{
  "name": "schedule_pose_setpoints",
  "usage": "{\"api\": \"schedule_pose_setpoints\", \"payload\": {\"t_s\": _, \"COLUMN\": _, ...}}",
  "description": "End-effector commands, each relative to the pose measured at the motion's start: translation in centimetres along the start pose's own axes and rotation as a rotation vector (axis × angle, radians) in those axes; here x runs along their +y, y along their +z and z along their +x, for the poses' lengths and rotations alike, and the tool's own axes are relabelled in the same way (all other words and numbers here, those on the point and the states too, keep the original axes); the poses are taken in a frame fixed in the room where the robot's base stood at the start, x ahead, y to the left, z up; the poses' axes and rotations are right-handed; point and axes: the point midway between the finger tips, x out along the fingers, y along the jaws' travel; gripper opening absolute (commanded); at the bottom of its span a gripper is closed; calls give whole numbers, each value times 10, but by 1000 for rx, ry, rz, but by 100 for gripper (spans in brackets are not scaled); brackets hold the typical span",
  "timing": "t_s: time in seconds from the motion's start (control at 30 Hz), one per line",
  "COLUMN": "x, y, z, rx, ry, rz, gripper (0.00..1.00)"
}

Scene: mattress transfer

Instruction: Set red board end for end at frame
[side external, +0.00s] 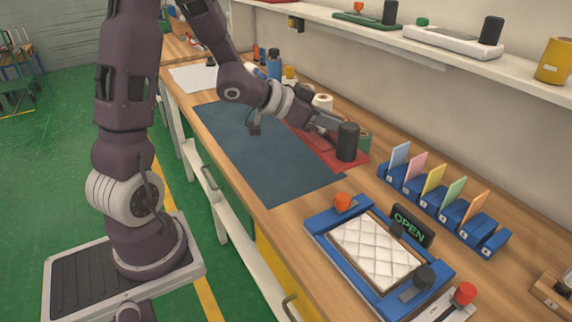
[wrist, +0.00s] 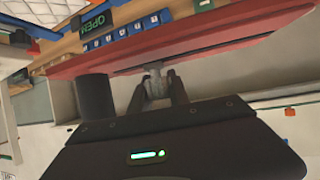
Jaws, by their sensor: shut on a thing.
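The red board (side external: 352,160) is a long flat plate over the back edge of the dark mat. A dark upright cylinder (side external: 347,142) stands at its near end. In the wrist view the red board (wrist: 220,42) crosses the picture, with the dark cylinder (wrist: 95,97) at left. My gripper (wrist: 157,88) is shut on a grey grip on the board's face. In the side view my gripper (side external: 322,122) partly hides the board; I cannot tell its height above the bench. The blue frame (side external: 320,228) holds a white quilted pad (side external: 375,252), with an orange knob (side external: 342,202) and black knob (side external: 424,277).
A lit OPEN sign (side external: 409,226) stands behind the frame. A blue rack (side external: 435,207) with coloured cards is at right. Rolls (side external: 322,101) and bottles (side external: 274,65) line the back. The dark mat (side external: 265,150) is mostly clear. A shelf (side external: 400,42) hangs above.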

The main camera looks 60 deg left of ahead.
Motion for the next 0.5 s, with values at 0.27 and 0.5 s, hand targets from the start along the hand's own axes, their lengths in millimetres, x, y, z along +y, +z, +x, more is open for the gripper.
{"api": "schedule_pose_setpoints", "payload": {"t_s": 0.27, "x": -150, "y": 28, "z": 17, "rx": 10, "ry": -207, "rz": -122, "gripper": 0}}
{"api": "schedule_pose_setpoints", "payload": {"t_s": 0.5, "x": -268, "y": 80, "z": 3, "rx": 1, "ry": -373, "rz": -199, "gripper": 0}}
